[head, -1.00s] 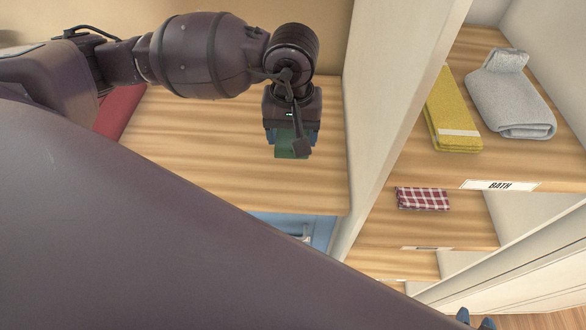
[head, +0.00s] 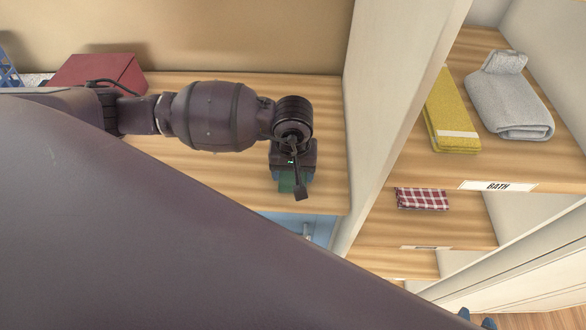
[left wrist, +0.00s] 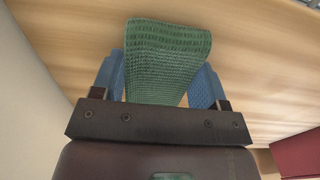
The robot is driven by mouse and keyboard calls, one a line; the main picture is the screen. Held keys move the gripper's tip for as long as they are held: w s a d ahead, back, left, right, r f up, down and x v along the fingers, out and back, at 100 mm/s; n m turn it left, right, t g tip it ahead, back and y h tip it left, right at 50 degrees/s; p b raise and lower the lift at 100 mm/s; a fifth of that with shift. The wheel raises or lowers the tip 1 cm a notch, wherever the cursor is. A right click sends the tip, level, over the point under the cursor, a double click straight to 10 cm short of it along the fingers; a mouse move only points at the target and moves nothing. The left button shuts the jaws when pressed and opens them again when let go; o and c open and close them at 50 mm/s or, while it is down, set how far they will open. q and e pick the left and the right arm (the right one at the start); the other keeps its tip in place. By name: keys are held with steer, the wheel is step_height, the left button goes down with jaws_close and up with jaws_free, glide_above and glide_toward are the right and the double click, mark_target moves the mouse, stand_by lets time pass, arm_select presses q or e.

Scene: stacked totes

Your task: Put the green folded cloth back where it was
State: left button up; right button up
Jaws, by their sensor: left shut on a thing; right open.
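The green folded cloth (left wrist: 165,62) is held between the two blue fingers of my left gripper (left wrist: 163,80) in the left wrist view. I cannot tell whether the cloth touches the wood. Of my right gripper, only blue fingertips (head: 475,319) show at the bottom edge of the head view, apart from everything.
A white upright panel (head: 385,100) divides the counter from the shelves on the right. The "BATH" shelf (head: 500,185) holds a yellow towel (head: 450,110) and grey towels (head: 510,95). A red checked cloth (head: 422,199) lies on the shelf below. A red box (head: 100,82) stands at the back left.

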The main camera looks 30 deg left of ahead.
steer(key=shift+w+r, duration=0.1)
steer(key=shift+w, duration=0.1)
arm_select(q)
steer(key=shift+f, duration=0.15)
steer(key=o, duration=0.8)
steer(key=shift+o, duration=0.5)
steer(key=shift+r, duration=0.2)
step_height(320, 180, up, 11)
steer(key=shift+f+b, duration=0.15)
steer(key=shift+b, duration=0.4)
steer(key=shift+r, duration=0.65)
arm_select(e)
steer(key=shift+s+f, duration=0.55)
steer(key=shift+f, duration=0.35)
